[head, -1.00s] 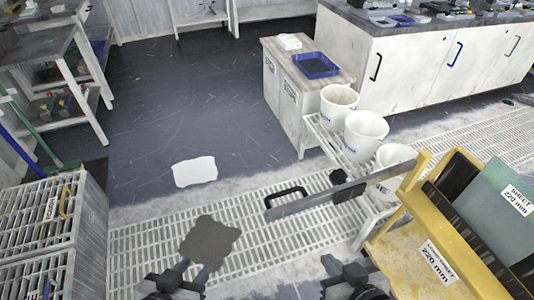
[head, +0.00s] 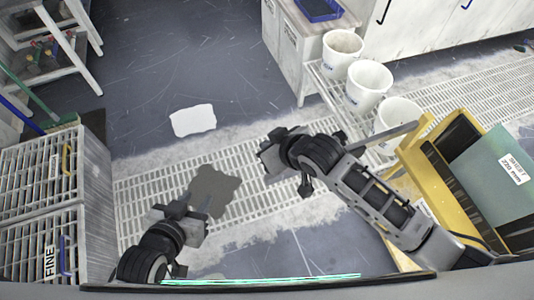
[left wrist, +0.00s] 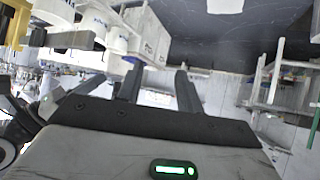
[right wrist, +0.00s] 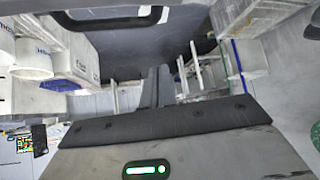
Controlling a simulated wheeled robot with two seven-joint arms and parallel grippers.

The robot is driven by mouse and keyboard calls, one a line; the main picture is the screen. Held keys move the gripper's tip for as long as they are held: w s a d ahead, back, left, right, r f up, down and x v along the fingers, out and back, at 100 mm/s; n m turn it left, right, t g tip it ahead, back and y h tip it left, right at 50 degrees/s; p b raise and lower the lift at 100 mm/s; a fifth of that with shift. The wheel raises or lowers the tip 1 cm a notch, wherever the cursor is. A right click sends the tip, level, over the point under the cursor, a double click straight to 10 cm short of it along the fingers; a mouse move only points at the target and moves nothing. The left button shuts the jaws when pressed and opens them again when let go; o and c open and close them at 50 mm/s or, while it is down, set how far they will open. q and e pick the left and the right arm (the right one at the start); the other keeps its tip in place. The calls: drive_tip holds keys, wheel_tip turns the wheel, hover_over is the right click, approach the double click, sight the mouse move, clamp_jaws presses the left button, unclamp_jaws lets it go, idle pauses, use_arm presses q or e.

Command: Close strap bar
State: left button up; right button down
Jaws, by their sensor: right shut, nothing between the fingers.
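The strap bar (head: 388,139) is a flat grey bar running left from the yellow rack (head: 425,165) in the head view.
The yellow rack holds a green sheet (head: 490,170). White buckets (head: 368,85) stand on a slatted bench beside it. A dark grey cloth-like patch (head: 213,188) and a white one (head: 193,120) lie on the floor. Slatted crates (head: 40,210) stand at left.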

drive_tip(key=b+x, duration=0.1)
drive_tip(key=x, duration=0.6)
drive_tip(key=shift+s+d+f+p, duration=0.15)
drive_tip(key=shift+s+d+p, duration=0.1)
drive_tip(key=shift+s+d, duration=0.45)
drive_tip(key=shift+s+d+f+p, duration=0.2)
drive_tip(key=shift+s+d, duration=0.3)
drive_tip(key=shift+s, duration=0.45)
